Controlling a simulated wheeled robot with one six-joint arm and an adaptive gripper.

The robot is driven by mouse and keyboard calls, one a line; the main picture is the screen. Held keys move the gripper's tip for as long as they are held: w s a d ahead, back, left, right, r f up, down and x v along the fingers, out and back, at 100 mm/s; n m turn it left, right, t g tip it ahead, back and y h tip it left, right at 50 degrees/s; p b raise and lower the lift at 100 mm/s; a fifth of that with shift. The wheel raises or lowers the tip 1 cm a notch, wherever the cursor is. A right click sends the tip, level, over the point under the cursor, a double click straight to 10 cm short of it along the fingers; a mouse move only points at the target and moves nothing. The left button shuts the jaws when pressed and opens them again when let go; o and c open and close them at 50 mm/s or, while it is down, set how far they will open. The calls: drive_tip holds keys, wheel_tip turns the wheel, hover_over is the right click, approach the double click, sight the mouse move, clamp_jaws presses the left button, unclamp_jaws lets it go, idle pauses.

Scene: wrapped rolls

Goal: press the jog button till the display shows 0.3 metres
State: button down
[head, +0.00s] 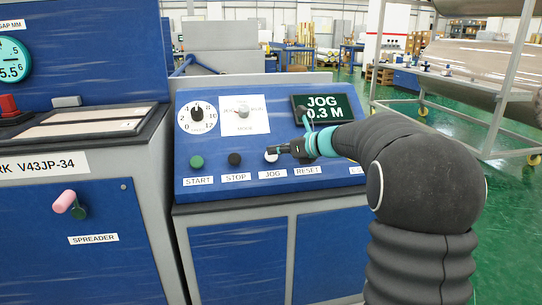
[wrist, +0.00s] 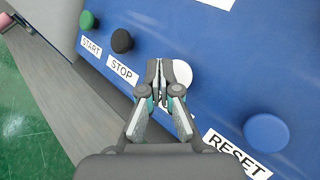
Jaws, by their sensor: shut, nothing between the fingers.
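The display (head: 323,108) on the blue sloped panel reads "JOG 0.3 M". The white jog button (head: 271,156) sits above the JOG label (head: 272,174), and it also shows in the wrist view (wrist: 183,73). My gripper (head: 280,151) is shut and empty, with its fingertips at the jog button. In the wrist view my gripper (wrist: 160,64) covers the button's left part and most of its label. I cannot tell whether the fingertips touch the button or are just in front of it.
A green start button (head: 197,161) and a black stop button (head: 235,159) are left of the jog button. A blue reset button (wrist: 266,132) is to its right. A rack of wrapped rolls (head: 470,68) stands at right.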

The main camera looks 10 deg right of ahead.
drive_tip(key=shift+r, duration=0.1)
drive_tip(key=s+r, duration=0.3)
drive_tip(key=shift+s+r+p, duration=0.1)
drive_tip(key=shift+r+p, duration=0.25)
idle(0.7)
